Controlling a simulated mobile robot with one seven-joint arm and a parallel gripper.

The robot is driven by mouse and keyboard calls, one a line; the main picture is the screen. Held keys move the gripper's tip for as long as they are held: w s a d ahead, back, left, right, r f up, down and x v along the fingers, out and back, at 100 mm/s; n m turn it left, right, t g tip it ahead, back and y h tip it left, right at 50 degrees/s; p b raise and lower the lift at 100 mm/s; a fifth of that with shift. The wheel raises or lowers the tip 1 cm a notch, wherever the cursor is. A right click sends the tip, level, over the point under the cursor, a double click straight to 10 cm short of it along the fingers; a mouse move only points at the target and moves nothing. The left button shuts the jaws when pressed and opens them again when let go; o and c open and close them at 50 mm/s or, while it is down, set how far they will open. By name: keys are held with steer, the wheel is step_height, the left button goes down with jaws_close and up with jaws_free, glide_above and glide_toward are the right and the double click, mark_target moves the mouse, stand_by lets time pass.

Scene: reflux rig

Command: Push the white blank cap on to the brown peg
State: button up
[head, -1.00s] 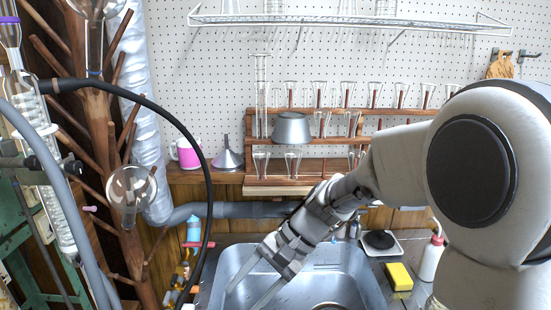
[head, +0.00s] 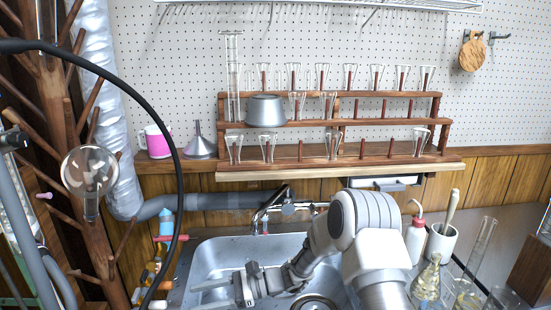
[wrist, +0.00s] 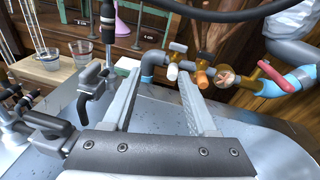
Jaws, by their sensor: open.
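My gripper (head: 196,297) is open and empty over the sink, its fingers pointing left; in the wrist view its two fingers (wrist: 158,76) stand well apart. A small white cap-like end (wrist: 172,72) sits on a brass valve, beyond the fingertips and apart from them; it also shows at the lower left of the head view (head: 158,304). An orange-brown end (wrist: 201,78) sits on the valve beside it. Brown wooden pegs (head: 125,228) stick out from the drying tree, and several more stand on the rack. I cannot tell which peg the task names.
The steel sink (head: 215,252) lies under my arm. A blue-grey pipe with a red handle (wrist: 272,70) runs beside the valves. A black hose (head: 178,160) arches across the left. The wooden rack (head: 340,172) holds glassware. Glass vessels (head: 428,285) stand at right.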

mark_target(166, 305)
steer(key=f+m, duration=0.1)
steer(key=w+f+m+t+y, duration=0.1)
steer(key=f, duration=0.1)
steer(key=w+f+b, duration=0.1)
steer(key=shift+w+a+f+m+t+y, duration=0.15)
steer(key=shift+f+m+t+y, duration=0.25)
steer(key=shift+a, duration=0.15)
steer(key=shift+s+a+b, duration=0.15)
steer(key=shift+a, duration=1.3)
steer(key=shift+s+a+b, duration=0.15)
steer(key=shift+a+b, duration=0.05)
steer(key=shift+a, duration=1.25)
steer(key=shift+s+a+b, duration=0.15)
steer(key=shift+a, duration=1.3)
jaws_close()
steer(key=d, duration=0.6)
steer(key=shift+w+p, duration=0.3)
steer(key=shift+p, duration=0.05)
